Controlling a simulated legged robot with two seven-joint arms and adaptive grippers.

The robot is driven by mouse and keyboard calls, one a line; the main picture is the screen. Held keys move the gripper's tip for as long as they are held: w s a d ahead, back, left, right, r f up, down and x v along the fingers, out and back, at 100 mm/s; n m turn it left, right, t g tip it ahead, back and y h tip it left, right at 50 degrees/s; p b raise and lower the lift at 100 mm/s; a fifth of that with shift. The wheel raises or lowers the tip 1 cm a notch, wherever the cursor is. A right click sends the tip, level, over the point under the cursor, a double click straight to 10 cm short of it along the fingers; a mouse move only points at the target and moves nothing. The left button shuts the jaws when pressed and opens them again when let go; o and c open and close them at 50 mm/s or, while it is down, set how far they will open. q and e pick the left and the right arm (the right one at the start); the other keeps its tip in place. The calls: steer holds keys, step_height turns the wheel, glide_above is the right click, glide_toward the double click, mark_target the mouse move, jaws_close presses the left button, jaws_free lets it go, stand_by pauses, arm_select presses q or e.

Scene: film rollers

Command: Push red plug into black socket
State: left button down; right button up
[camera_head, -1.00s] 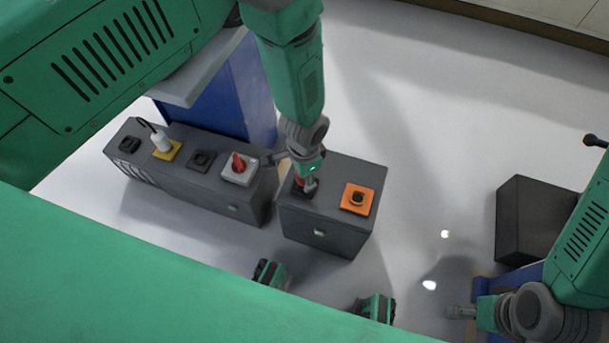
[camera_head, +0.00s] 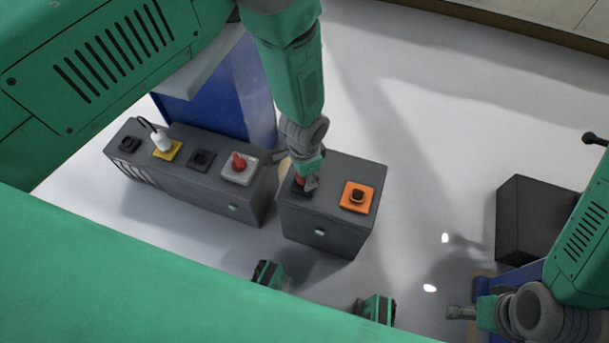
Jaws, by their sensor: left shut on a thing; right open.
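My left gripper (camera_head: 305,182) reaches down from the top onto the left part of the right-hand grey box. It is shut on the red plug (camera_head: 300,181), of which only a little red shows between the fingers. The plug is at the black socket (camera_head: 302,191) on that box's top. The gripper hides most of the socket, so I cannot tell how deep the plug sits. My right gripper (camera_head: 461,312) is open and empty at the lower right, far from the boxes.
An orange socket (camera_head: 358,197) is right of the black one. The longer box (camera_head: 190,185) holds a red plug on a grey socket (camera_head: 240,170), a white plug (camera_head: 161,141) on a yellow socket, and black sockets. A dark box (camera_head: 525,220) stands at right.

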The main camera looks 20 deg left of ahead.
arm_select(q)
steer(key=shift+s+f, duration=0.15)
steer(key=shift+f, duration=0.5)
steer(key=c, duration=2.2)
jaws_free()
steer(key=shift+f+b, duration=0.3)
steer(key=shift+f, duration=0.05)
steer(key=shift+o, duration=0.3)
steer(key=shift+a+f, duration=0.1)
steer(key=shift+f, duration=0.05)
steer(key=o, duration=2.1)
steer(key=shift+o, duration=0.2)
